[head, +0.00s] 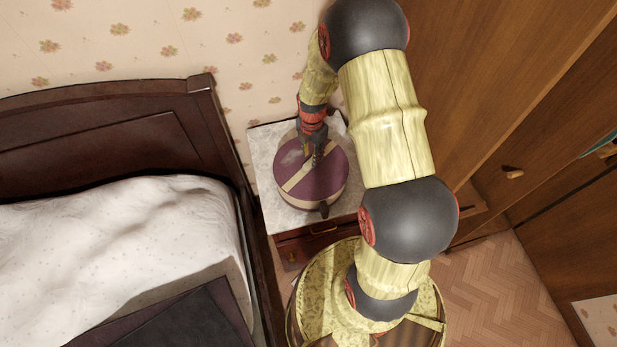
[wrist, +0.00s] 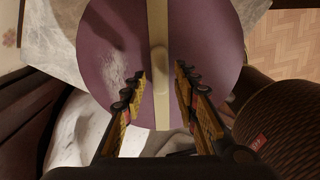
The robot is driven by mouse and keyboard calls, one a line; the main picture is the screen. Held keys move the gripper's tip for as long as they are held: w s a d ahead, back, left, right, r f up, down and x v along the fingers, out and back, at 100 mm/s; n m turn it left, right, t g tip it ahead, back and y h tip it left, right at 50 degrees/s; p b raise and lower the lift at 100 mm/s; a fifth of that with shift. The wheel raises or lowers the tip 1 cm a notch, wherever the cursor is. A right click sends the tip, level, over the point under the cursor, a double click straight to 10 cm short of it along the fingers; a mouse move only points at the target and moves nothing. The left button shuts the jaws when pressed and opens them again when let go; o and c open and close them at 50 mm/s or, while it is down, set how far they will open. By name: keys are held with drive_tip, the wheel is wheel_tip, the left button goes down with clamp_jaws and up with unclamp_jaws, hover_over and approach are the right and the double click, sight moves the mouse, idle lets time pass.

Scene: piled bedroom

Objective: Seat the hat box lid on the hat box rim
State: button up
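The hat box lid (head: 326,178) is a purple disc with a cream band across it. It lies over the round, pale hat box (head: 337,200) on the bedside table. I cannot tell whether the lid is fully down on the rim; the rim is hidden beneath it. In the wrist view the lid (wrist: 210,45) fills the upper middle, with a pale raised handle (wrist: 159,60) on its band. My gripper (wrist: 161,74) is open above the lid, its fingers on either side of the band and handle, with gaps visible. In the head view my gripper (head: 316,160) points down over the lid.
The marble-topped bedside table (head: 265,150) stands between the bed (head: 120,240) and the wooden wardrobe (head: 480,100). The papered wall (head: 240,50) is close behind. Some parquet floor (head: 500,280) is clear at the lower right.

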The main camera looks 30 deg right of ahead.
drive_tip(key=shift+o, duration=1.3)
drive_tip(key=shift+o, duration=1.4)
drive_tip(key=shift+c, duration=0.6)
drive_tip(key=c, duration=0.4)
wheel_tip(320, 180, up, 9)
drive_tip(key=p, duration=0.5)
